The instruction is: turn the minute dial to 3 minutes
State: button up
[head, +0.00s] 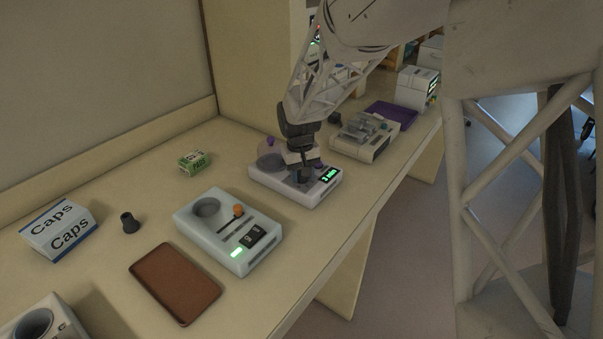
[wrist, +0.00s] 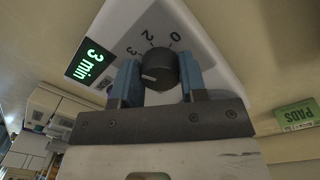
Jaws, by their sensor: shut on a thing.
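The minute dial (wrist: 159,68) is a round black knob on a pale device (head: 290,197). Its white mark points to the lower left in the wrist view, where printed figures 0, 2 and 3 show around its upper side. In the head view my gripper (head: 304,172) hides most of the dial.
A second pale device (head: 205,237) with an orange knob stands in front. More equipment and a purple tray (head: 392,114) stand behind.

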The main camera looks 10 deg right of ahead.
jog(key=o, duration=0.9)
jog(key=shift+o, duration=0.2)
jog(key=shift+a+r, duration=0.15)
jog(key=shift+r, duration=3.75)
jog(key=shift+s+r, duration=0.35)
jog(key=shift+s, duration=0.1)
jog(key=s+d+r+m+t, duration=0.15)
jog(key=s+r, duration=0.25)
jog(key=s, duration=0.4)
jog(key=s+d+r, duration=0.3)
jog(key=s, duration=0.5)
jog(key=s+d, duration=0.3)
jog(key=s, duration=1.7)
jog(key=shift+d+r+m+t, duration=0.15)
jog(key=shift+m+t, duration=0.3)
